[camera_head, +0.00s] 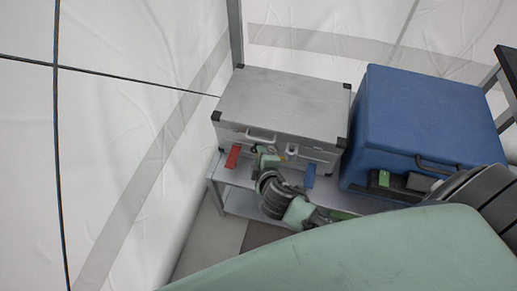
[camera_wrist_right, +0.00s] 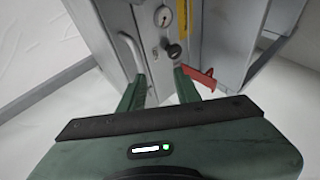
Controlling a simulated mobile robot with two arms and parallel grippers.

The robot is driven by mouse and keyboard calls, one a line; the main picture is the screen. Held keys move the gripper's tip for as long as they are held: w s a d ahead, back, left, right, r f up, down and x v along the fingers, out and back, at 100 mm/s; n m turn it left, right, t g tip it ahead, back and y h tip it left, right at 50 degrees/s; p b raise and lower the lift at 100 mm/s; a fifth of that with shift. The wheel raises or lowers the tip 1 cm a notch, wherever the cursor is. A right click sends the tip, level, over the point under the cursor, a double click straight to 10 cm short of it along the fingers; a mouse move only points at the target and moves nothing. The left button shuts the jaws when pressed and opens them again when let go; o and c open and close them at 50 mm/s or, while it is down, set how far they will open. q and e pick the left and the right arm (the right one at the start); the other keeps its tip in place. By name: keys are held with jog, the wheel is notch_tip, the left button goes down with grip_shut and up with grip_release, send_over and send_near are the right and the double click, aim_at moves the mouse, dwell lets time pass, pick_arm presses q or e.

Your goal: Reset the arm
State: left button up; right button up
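My right gripper (camera_head: 268,152) is in front of the grey metal case (camera_head: 283,99), at the case's front face below its carry handle. In the right wrist view my right gripper (camera_wrist_right: 161,86) has its two green fingers spread apart, with nothing held between them. Beyond the fingers are a dark round knob (camera_wrist_right: 174,52), a round dial (camera_wrist_right: 163,16) and a metal handle (camera_wrist_right: 131,50) on a grey face. I cannot tell whether a fingertip touches that face. My left gripper is not in view.
A red piece (camera_head: 233,156) and a blue piece (camera_head: 310,175) show at the front of the case. A large blue box (camera_head: 420,115) with a dark handle stands close on the right. Both stand on a grey metal table (camera_head: 238,176). White tent walls (camera_head: 140,130) rise behind and left.

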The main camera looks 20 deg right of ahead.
jog(key=shift+r+v, duration=0.2)
jog(key=shift+v, duration=1)
jog(key=shift+w, duration=0.2)
jog(key=s+d+f+m+g, duration=0.15)
jog(key=s+f, duration=0.25)
jog(key=f, duration=0.4)
jog(key=s+f+g+y, duration=0.1)
jog(key=s+f+g, duration=0.1)
jog(key=s+f, duration=0.35)
jog(key=s+d+f+m+g, duration=0.1)
jog(key=s+f+g, duration=0.1)
jog(key=f, duration=0.7)
jog(key=s+f+m+g, duration=0.1)
jog(key=s+f+m, duration=0.1)
jog(key=s+f, duration=0.3)
jog(key=s+f+m+g+y+p, duration=0.1)
jog(key=s+f, duration=0.4)
jog(key=s, duration=0.7)
jog(key=s+f+m+g, duration=0.2)
jog(key=s+f+m, duration=0.2)
jog(key=s, duration=0.5)
jog(key=shift+s+d+f+g+y, duration=0.2)
jog(key=shift+d+f+g+y, duration=0.15)
jog(key=shift+f, duration=0.2)
